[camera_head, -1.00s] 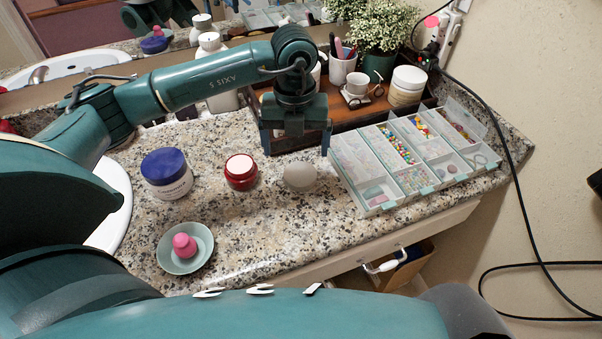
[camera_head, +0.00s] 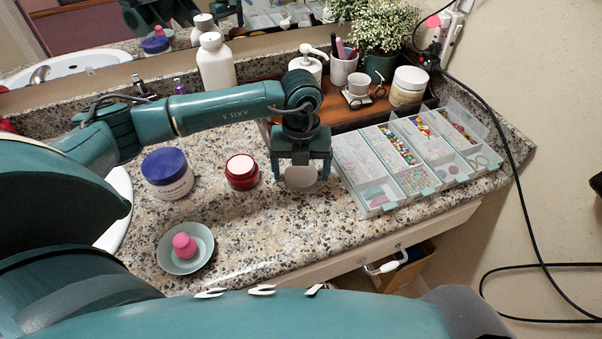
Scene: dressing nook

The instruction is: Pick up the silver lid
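The silver lid (camera_head: 300,180) is a small round grey disc on the granite counter, between the red jar and the bead organizer. My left gripper (camera_head: 301,173) points down over it, its two fingers apart on the left and right sides of the lid. The gripper covers the lid's far edge. I cannot tell whether the fingers touch the lid. My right gripper is not in view.
A red jar (camera_head: 241,172) stands close left of the gripper, and a blue-lidded jar (camera_head: 167,174) farther left. A bead organizer (camera_head: 380,202) lies close on the right. A wooden tray (camera_head: 345,116) is behind. A saucer (camera_head: 203,262) holds a pink item (camera_head: 184,245). Counter in front is clear.

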